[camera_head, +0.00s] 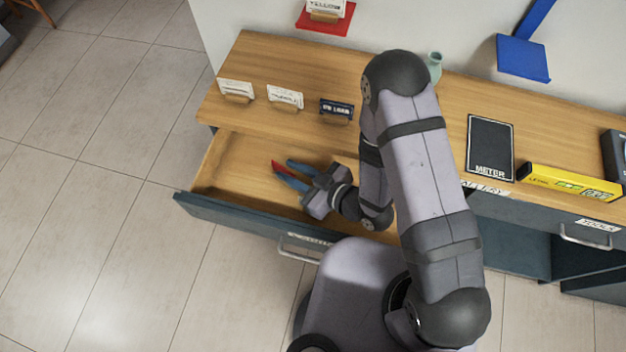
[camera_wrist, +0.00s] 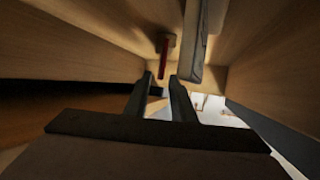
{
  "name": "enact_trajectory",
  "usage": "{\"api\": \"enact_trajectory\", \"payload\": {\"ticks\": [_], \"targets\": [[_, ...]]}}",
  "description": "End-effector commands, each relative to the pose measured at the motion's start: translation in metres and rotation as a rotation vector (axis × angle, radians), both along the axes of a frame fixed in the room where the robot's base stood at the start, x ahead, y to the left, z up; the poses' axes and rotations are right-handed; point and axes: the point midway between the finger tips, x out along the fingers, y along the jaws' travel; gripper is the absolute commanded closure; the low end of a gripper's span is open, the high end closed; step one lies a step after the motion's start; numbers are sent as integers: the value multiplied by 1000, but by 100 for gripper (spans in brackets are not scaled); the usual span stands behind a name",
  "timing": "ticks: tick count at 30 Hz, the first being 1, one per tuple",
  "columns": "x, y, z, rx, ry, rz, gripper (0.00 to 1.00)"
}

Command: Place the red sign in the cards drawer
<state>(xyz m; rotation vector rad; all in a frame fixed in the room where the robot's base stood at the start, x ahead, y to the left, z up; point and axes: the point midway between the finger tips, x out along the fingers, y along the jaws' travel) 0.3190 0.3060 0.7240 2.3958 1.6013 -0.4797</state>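The red sign (camera_head: 281,167) is inside the open drawer in the camera_head view, close to my gripper's fingertips. In the camera_wrist view the red sign (camera_wrist: 162,60) shows nearly edge-on, with a small wooden base (camera_wrist: 166,40); it appears just beyond my fingertips. My gripper (camera_head: 292,174) reaches low into the drawer. Its two fingers stand apart, with a clear gap in the camera_wrist view (camera_wrist: 163,92). The drawer (camera_head: 235,215) is pulled out, with wooden sides and a dark front. Its white label is partly hidden and hard to read. I cannot tell whether sign and fingers touch.
Two white signs (camera_head: 236,90) (camera_head: 286,97) and a dark sign (camera_head: 337,108) stand on the wooden top. A dark METER panel (camera_head: 490,148) and a yellow box (camera_head: 569,182) lie to the right. A red wall shelf (camera_head: 325,20) holds a white sign. The drawer's left part is clear.

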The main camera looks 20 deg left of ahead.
Motion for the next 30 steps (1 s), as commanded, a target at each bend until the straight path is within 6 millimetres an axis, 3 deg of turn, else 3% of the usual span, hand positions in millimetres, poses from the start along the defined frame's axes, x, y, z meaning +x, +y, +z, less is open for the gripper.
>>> {"api": "enact_trajectory", "payload": {"ticks": [3,12,19,30], "targets": [[-7,-22,9,2,1,-8,77],[-22,-57,28,-2,4,-6,77],[-28,-68,32,-1,1,-3,77],[-29,-70,32,2,-1,0,77]]}}
